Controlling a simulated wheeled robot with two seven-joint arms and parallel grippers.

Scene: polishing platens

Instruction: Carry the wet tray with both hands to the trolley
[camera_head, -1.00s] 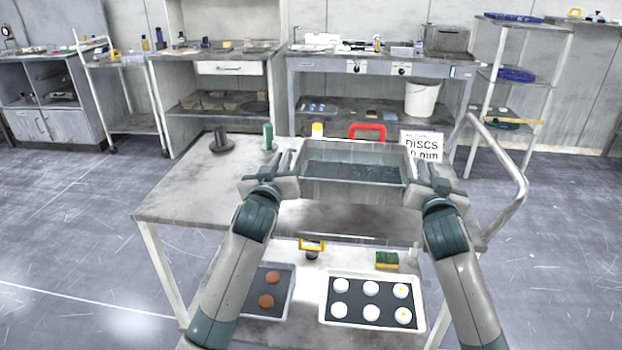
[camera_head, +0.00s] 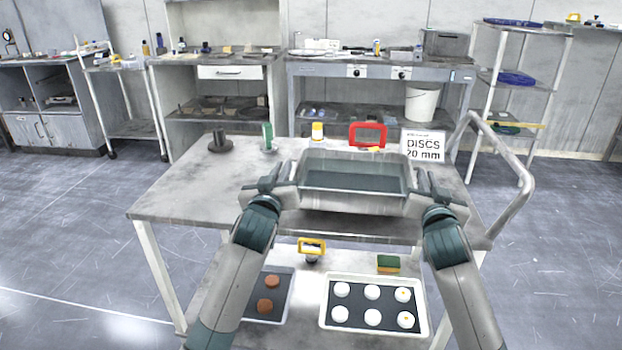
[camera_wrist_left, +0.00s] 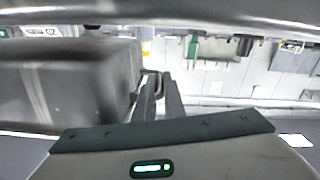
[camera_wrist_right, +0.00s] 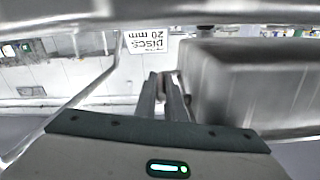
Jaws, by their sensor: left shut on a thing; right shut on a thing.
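The wet tray (camera_head: 352,203) is a grey metal tub with dark liquid in it, and it looks level. It is over the front right part of the trolley's top (camera_head: 190,190); I cannot tell whether it touches. My left gripper (camera_head: 283,178) is shut on the tray's left end and my right gripper (camera_head: 424,182) on its right end. The tray's wall shows close up in the left wrist view (camera_wrist_left: 70,85) and the right wrist view (camera_wrist_right: 250,80), with jaws closed at its end handles.
Behind the tray stand a red frame (camera_head: 368,136), a yellow-capped bottle (camera_head: 318,132) and a sign (camera_head: 423,146). A green object (camera_head: 268,137) and a dark spindle (camera_head: 220,142) stand further left. The trolley's left top is clear. A tray of white discs (camera_head: 424,315) lies below.

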